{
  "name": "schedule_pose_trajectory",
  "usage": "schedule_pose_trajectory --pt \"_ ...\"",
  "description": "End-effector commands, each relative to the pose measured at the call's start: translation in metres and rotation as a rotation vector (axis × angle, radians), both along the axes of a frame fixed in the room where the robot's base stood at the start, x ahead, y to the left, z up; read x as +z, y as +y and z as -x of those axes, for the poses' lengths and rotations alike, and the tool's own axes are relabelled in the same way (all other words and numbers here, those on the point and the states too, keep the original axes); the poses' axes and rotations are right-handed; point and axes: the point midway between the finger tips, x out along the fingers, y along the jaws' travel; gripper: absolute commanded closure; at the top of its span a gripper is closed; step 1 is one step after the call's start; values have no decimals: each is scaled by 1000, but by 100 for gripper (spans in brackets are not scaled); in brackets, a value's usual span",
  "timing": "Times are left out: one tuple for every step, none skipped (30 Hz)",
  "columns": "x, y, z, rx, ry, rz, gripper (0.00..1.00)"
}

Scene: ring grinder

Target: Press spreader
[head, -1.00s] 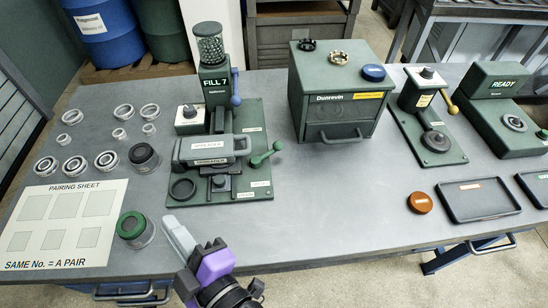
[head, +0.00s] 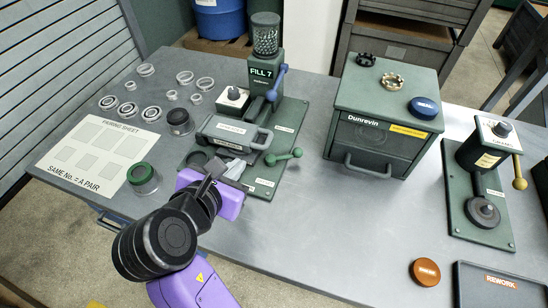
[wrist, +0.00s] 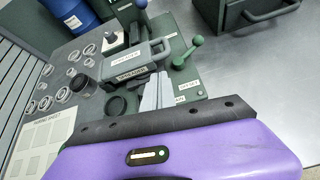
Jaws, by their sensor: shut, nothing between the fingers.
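The green fill station on its baseplate (head: 290,125) stands at the middle left of the table. Its grey-green spreader block (head: 232,130), with a grey handle at its right, lies across the front of the station and also shows in the wrist view (wrist: 128,58). A green ball-ended lever (head: 284,157) sticks out to the right of the block. My gripper (head: 237,168) is shut and empty at the near side of the spreader. In the wrist view its grey fingers (wrist: 158,82) point toward the spreader's front; contact cannot be told. They hide part of the station's front.
A green Dunrevin cabinet (head: 388,105) stands to the right. Metal rings (head: 152,113), a dark cup (head: 179,122) and a green-topped cup (head: 143,176) stand to the left beside the pairing sheet (head: 98,155). The table between cabinet and orange disc (head: 425,271) is clear.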

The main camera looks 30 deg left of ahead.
Motion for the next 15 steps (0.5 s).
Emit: schedule_pose_trajectory --pt "-2 -4 1 9 0 46 100" --pt "-4 -6 1 14 1 71 100" --pt "-5 -8 1 24 1 97 100" --pt "-6 -9 2 29 2 111 100" --pt "-6 -9 2 34 1 123 100" --pt "-6 -10 2 40 -2 132 100" --pt "-6 -9 2 44 -3 137 100" --pt "-6 -9 2 46 -4 141 100" --pt "-6 -9 2 48 -5 143 100" --pt "-6 -9 2 49 -5 143 100" --pt "-6 -9 2 49 -5 143 100" --pt "-6 -9 2 49 -5 143 100" --pt "-6 -9 2 48 -5 142 100" --pt "-6 -9 2 48 -5 142 100" --pt "-6 -9 2 48 -5 142 100"
